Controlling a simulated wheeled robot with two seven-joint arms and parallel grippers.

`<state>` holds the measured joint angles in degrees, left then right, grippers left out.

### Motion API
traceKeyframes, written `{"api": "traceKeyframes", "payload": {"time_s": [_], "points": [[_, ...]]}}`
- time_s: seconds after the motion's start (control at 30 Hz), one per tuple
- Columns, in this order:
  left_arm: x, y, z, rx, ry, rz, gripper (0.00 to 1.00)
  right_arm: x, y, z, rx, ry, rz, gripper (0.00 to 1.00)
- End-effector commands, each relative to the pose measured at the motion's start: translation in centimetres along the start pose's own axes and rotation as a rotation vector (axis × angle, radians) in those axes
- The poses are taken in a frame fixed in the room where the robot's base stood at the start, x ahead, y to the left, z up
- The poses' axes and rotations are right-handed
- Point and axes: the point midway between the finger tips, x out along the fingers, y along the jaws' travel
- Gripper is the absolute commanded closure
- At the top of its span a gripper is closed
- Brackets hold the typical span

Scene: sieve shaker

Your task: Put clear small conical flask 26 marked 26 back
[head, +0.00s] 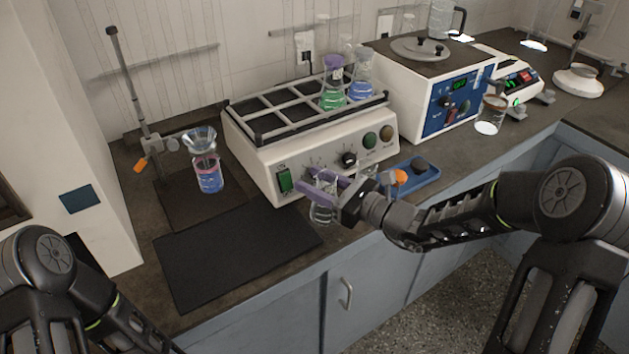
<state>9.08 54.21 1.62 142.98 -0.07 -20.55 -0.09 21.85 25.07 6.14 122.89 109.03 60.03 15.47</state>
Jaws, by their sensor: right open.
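A clear small conical flask (321,214) stands on the counter in front of the shaker, at the right end of the black mat. Its marking cannot be read. My right gripper (322,187) is open, with its purple fingers around the upper part of this flask; the fingers hide its neck, and I cannot tell whether they touch it. The white shaker (259,154) has a railed top tray (262,136). A green-filled flask (333,97) and a blue-filled flask (361,90) stand at its right end; its left compartments look empty. My left gripper is out of view.
A black mat (225,262) lies bare at the front left. A funnel sits over a flask with blue and pink liquid (208,177) by a stand (141,110). A blue tray (423,175) with stoppers lies behind my right arm. A white-and-blue bath (405,90) adjoins the shaker.

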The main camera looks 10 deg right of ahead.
Motion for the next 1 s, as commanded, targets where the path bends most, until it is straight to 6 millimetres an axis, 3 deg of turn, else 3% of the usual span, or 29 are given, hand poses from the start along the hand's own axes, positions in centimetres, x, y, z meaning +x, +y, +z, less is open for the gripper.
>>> {"api": "traceKeyframes", "payload": {"time_s": [0.17,0.6,0.73,1.0], "points": [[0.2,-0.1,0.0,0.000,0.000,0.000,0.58,-2.2,-0.1,0.0,0.000,0.001,-0.003,0.57],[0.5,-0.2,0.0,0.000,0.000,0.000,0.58,-10.7,-0.1,0.0,-0.001,0.001,-0.004,0.57],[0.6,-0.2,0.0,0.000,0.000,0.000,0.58,-11.8,0.0,0.0,0.000,0.000,-0.001,0.57],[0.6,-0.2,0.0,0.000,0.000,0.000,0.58,-12.0,0.0,0.0,0.000,0.000,0.001,0.57]]}}
